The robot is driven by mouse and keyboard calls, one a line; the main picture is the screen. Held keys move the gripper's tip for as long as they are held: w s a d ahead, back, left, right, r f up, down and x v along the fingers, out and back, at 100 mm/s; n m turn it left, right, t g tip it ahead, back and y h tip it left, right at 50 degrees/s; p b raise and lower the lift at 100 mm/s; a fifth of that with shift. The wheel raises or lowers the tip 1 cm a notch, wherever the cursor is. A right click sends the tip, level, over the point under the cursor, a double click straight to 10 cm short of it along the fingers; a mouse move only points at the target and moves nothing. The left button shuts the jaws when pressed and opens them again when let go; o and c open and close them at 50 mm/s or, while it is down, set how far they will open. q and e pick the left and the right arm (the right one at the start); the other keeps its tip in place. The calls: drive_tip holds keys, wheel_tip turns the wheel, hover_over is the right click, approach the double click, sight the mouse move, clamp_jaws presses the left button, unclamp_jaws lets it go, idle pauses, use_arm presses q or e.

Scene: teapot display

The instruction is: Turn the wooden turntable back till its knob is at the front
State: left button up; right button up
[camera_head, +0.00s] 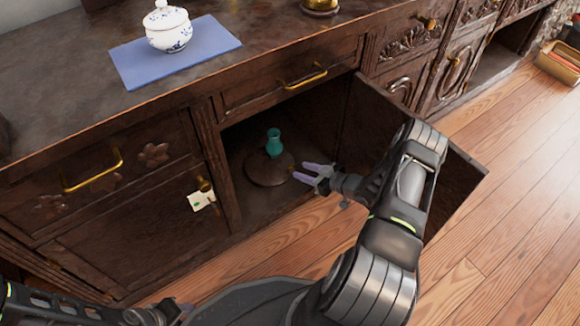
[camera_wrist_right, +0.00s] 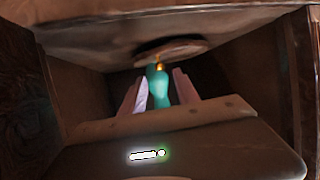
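The round brown wooden turntable (camera_head: 262,178) sits inside the open cabinet compartment, with a teal vase (camera_head: 274,143) on it. Its small gold knob (camera_head: 291,169) is at the right edge of the disc in the head view. My right gripper (camera_head: 301,171) is open beside this edge, its fingers pointing at the knob. In the right wrist view, the knob (camera_wrist_right: 158,66) and vase (camera_wrist_right: 158,88) appear between the two fingers, with the turntable rim (camera_wrist_right: 180,47) beyond. Whether a finger touches the knob is unclear. My left gripper (camera_head: 168,310) is low at the bottom left, its fingers barely visible.
The open cabinet door (camera_head: 455,185) stands to the right of my right forearm. A closed door with a paper tag (camera_head: 201,200) is to the left. A white lidded pot (camera_head: 168,28) stands on a blue mat (camera_head: 215,42) on top.

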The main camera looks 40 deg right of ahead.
sight(291, 167)
drive_tip(key=b+x, duration=0.2)
drive_tip(key=x, duration=0.4)
drive_tip(key=shift+w+f+b, duration=0.1)
drive_tip(key=shift+b, duration=0.2)
drive_tip(key=shift+w+a, duration=0.15)
drive_tip(key=shift+w, duration=0.2)
drive_tip(key=shift+c, duration=0.3)
clamp_jaws()
idle(0.5)
